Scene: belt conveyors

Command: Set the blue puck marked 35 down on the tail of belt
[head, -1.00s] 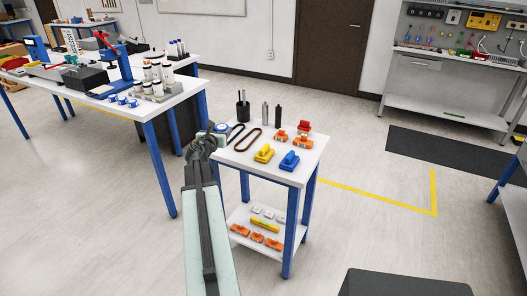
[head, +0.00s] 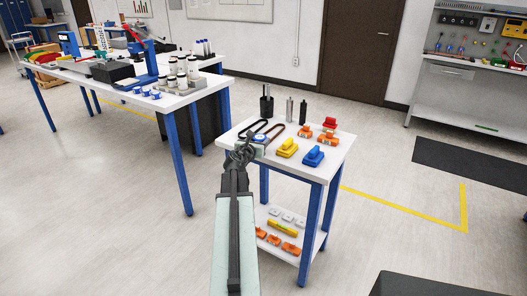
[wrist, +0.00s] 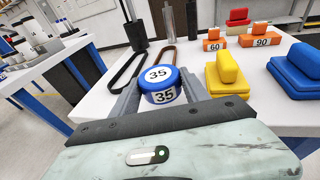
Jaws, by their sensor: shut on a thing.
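My gripper (wrist: 163,98) is shut on the blue puck marked 35 (wrist: 158,76), with one finger on each side of it. The puck has a white label on its top and one on its side. In the head view my gripper (head: 243,150) and the puck (head: 258,138) are at the left front part of the small white table. Whether the puck touches the tabletop is unclear. A black belt loop (wrist: 125,73) and a brown one (wrist: 166,52) lie just beyond it. I cannot make out a conveyor belt's tail for certain.
The small table (head: 290,169) also holds a yellow piece (head: 287,148), a blue piece (head: 313,156), orange blocks (head: 328,138) and dark upright cylinders (head: 266,104). A long table (head: 190,103) with bottles and equipment stands left.

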